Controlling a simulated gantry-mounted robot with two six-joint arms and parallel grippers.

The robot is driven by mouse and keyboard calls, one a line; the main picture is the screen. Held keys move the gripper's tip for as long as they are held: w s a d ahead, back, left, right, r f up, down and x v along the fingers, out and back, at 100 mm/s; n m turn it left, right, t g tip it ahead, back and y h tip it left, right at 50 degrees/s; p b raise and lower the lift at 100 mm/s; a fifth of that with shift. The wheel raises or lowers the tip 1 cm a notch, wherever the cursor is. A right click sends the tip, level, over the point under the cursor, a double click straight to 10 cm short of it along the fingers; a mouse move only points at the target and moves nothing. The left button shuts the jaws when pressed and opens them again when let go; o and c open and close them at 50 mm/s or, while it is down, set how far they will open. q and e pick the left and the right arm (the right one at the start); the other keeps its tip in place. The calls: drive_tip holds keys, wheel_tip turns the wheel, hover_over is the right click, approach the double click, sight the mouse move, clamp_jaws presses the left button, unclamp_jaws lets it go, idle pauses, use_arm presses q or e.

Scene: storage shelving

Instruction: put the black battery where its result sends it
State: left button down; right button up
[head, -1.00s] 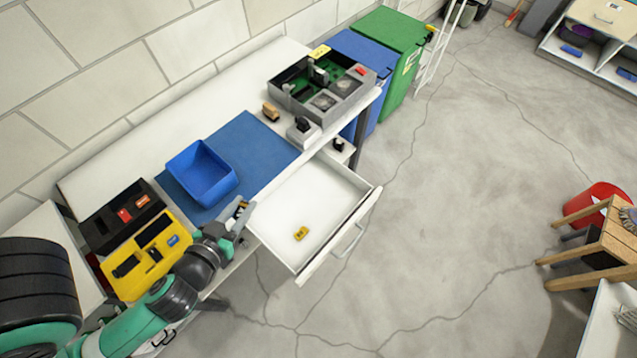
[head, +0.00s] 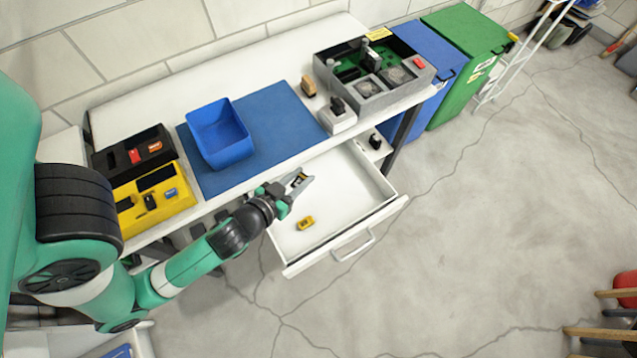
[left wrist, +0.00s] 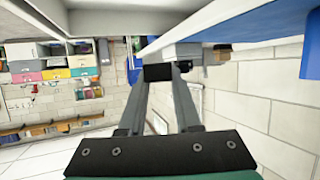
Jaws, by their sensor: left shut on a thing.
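My left gripper (head: 302,183) is shut on the black battery (head: 297,180), over the near-left side of the open drawer (head: 340,176). The left wrist view shows the black battery (left wrist: 158,72) between the two fingertips. A yellow battery-like block (head: 306,223) lies in the drawer. My right gripper is not in view.
On the bench are a blue bin (head: 219,135), a blue mat (head: 268,130) and a yellow-and-black case (head: 152,187) holding small blocks. A tan block (head: 309,86) stands near the device. Blue (head: 440,52) and green (head: 474,45) wheelie-type bins stand beyond the bench.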

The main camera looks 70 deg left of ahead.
use_arm(q)
drive_tip(key=w+f+b, duration=0.1)
drive_tip(key=f, duration=0.2)
drive_tip(key=w+a+f+b, duration=0.1)
drive_tip(key=w+f, duration=0.1)
drive_tip(key=f, duration=0.1)
drive_tip(key=w+f+b, duration=0.2)
drive_tip(key=f, duration=0.1)
drive_tip(key=shift+w+a+f, duration=0.15)
drive_tip(key=shift+f, duration=0.1)
drive_tip(key=shift+r, duration=0.1)
drive_tip(key=shift+f+b, duration=0.6)
drive_tip(key=shift+f, duration=0.05)
drive_tip(key=c, duration=0.6)
unclamp_jaws()
drive_tip(key=shift+r, duration=0.1)
